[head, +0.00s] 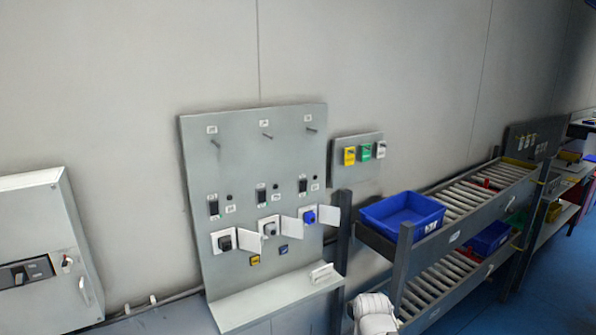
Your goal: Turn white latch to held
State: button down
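A grey upright panel (230,172) stands against the wall and bears three rotary latches in a row. The left latch (225,242) is black, the middle latch (269,229) looks white or light grey, and the right latch (310,217) is blue. A small white flap stands open to the right of each. The latches are too small to read their set position. A white rounded part of my arm (375,314) shows at the bottom edge, right of the panel and well below the latches. My gripper is not in view.
Pegs and black switches sit above the latches, and a ledge (265,300) juts out below. A roller rack (406,270) with a blue bin (376,225) stands close on the right. A grey cabinet (40,205) is at left.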

aim_at(66, 263)
jog(key=u, duration=1.95)
